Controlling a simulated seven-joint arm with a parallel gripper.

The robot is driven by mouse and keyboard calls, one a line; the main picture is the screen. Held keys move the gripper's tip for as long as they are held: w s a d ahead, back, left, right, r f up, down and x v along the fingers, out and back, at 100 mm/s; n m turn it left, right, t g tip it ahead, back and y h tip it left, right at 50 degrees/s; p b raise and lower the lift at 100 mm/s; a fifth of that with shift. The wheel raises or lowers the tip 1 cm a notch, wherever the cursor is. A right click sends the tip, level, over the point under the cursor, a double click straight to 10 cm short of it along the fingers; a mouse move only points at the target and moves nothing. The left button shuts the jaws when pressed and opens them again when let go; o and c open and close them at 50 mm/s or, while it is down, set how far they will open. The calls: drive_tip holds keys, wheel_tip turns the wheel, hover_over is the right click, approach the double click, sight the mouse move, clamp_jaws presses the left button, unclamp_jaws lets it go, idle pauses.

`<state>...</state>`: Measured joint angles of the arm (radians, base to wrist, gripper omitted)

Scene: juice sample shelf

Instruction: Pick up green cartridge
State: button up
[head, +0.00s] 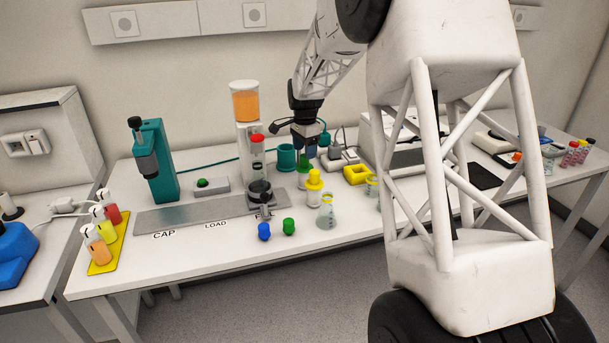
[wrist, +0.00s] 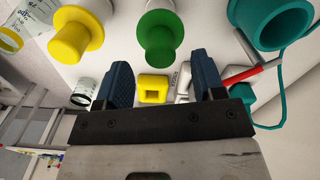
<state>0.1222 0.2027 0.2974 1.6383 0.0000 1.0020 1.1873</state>
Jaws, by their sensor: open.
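The green cartridge (head: 304,172) stands on the white bench, just below my gripper (head: 308,152) and behind the yellow-capped cartridge (head: 314,183). In the wrist view its green top (wrist: 160,38) lies beyond the fingertips, roughly centred across the gap. My gripper (wrist: 161,64) is open, with two blue fingers apart and nothing held between them. The yellow top (wrist: 76,36) is to the left in that view. The lower part of the green cartridge is mostly hidden in both views.
A teal cup (head: 286,157) stands close to the left of the green cartridge; it also shows in the wrist view (wrist: 280,22). A flask (head: 327,212) and a yellow block (head: 357,174) are nearby. Green (head: 289,226) and blue (head: 264,231) pieces sit near the front edge.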

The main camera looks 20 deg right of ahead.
drive_tip(key=shift+f, duration=2.25)
clamp_jaws()
drive_tip(key=shift+r, duration=5.05)
drive_tip(key=shift+a+f, duration=0.1)
